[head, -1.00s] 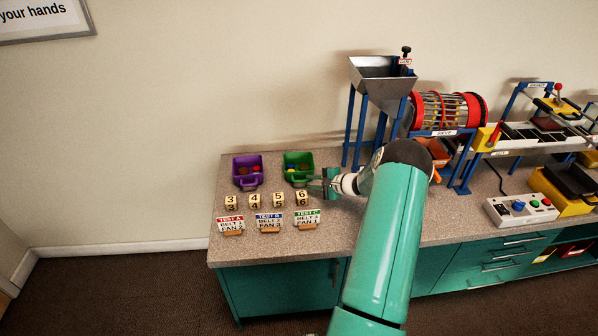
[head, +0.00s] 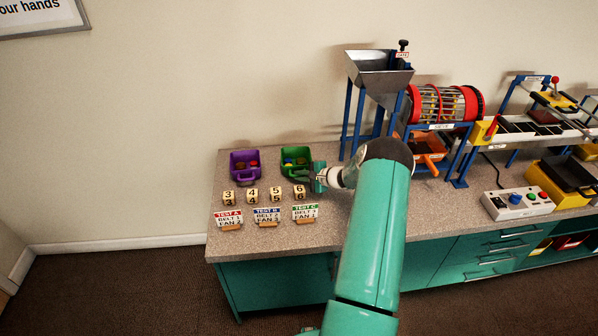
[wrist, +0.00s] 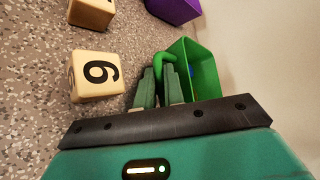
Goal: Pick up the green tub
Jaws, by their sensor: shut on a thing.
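The green tub (head: 295,154) stands on the counter at the back left, with small coloured pieces inside. In the wrist view the green tub (wrist: 204,72) is just beyond the fingers, with its handle toward me. My gripper (head: 309,177) reaches in from the right at the tub's near side. In the wrist view my gripper (wrist: 158,84) is shut on the tub's green handle, which passes between the fingertips. The tub looks upright; I cannot tell whether its base is off the counter.
A purple tub (head: 245,163) stands left of the green one. Several number blocks (head: 276,194) and test cards (head: 267,216) lie in front, one block close to my gripper. A metal hopper on blue legs (head: 380,75) stands to the right.

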